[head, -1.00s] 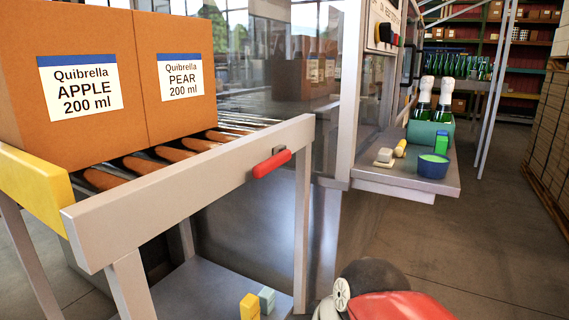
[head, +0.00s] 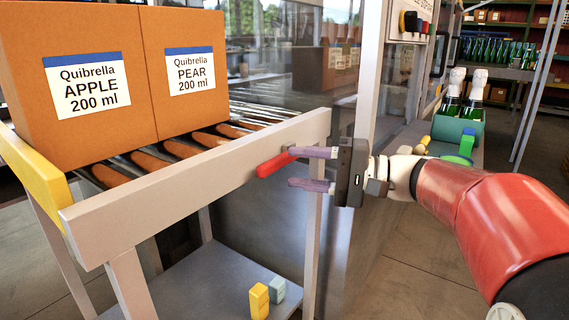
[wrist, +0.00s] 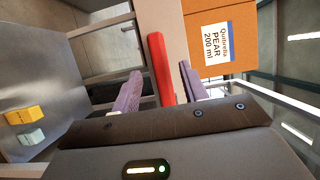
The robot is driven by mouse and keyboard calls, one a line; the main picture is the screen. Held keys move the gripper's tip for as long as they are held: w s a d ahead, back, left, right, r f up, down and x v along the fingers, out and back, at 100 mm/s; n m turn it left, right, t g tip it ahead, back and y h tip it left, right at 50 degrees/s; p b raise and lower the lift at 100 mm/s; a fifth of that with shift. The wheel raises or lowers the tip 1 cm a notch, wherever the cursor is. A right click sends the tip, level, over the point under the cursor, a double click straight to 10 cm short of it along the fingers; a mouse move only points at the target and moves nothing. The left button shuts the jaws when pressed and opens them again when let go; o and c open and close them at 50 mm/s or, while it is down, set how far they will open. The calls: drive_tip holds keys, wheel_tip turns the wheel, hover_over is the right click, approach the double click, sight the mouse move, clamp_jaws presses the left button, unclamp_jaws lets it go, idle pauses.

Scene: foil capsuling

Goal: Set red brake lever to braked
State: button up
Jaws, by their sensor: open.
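The red brake lever (head: 275,164) sits on the side rail of the roller conveyor, near the rail's right end. In the head view it lies roughly along the rail, its left end slightly lower. My gripper (head: 290,168) is open at the lever's right end, with one purple finger level with that end and the other below it. In the wrist view the red lever (wrist: 160,66) stands between the two spread fingers of my gripper (wrist: 159,80), with a gap visible on each side. I cannot tell whether a finger touches it.
Two cartons, apple (head: 75,80) and pear (head: 185,70), stand on the conveyor rollers (head: 210,140). A lower shelf (head: 200,285) holds a yellow block (head: 259,300) and a grey-green block (head: 277,290). Green bottles (head: 475,92) stand in a holder at the right.

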sight(278, 167)
drive_tip(key=shift+x, duration=2.1)
clamp_jaws()
